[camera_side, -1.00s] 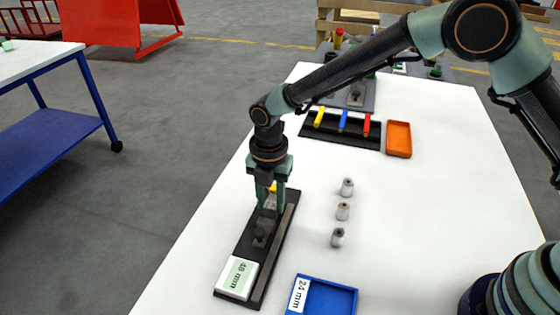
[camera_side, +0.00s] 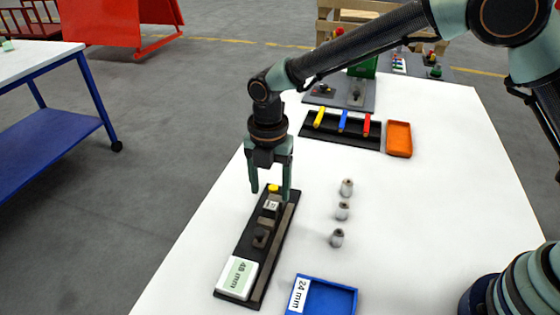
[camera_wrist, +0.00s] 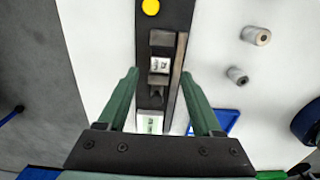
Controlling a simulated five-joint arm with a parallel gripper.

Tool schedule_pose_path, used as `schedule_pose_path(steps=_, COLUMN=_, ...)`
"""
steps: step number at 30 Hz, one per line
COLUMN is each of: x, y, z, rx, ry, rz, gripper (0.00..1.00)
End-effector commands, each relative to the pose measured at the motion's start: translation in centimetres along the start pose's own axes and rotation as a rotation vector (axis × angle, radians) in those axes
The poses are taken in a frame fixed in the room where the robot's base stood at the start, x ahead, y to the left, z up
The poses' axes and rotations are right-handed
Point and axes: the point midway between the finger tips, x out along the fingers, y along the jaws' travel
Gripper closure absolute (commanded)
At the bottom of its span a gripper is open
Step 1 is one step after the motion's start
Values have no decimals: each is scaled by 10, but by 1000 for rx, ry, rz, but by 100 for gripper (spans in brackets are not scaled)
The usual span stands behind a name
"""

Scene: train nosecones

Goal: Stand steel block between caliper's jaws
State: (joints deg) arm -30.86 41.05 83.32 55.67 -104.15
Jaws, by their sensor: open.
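The caliper is a long black bar (camera_side: 245,245) on the white table, with a display reading 48 mm (camera_side: 238,276) at its near end and a yellow button (camera_side: 273,188) at its far end. The steel block (camera_side: 270,207), with a white label on top, sits on the bar between the dark grey jaws. In the wrist view the labelled block (camera_wrist: 160,65) has one jaw (camera_wrist: 162,38) beyond it and one (camera_wrist: 158,83) nearer. Whether it touches either jaw is unclear. My gripper (camera_side: 270,195) is open and empty above the block, a finger to each side.
Three small grey cylinders (camera_side: 342,211) stand in a row to the right. A blue tray (camera_side: 330,297) labelled 24 mm lies at the front. A black holder (camera_side: 312,131) with yellow, blue and red pieces and an orange tray (camera_side: 399,138) are farther back.

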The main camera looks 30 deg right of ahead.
Motion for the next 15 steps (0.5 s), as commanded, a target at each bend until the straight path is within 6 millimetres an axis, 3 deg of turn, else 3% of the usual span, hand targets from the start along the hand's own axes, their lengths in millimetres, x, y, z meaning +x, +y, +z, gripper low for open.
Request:
schedule_pose_path(steps=6, x=-46, y=1, z=0, rx=0, ry=-1, rz=4, gripper=33)
schedule_pose_path(steps=15, x=-78, y=-1, z=1, rx=8, ry=-1, rz=3, gripper=33)
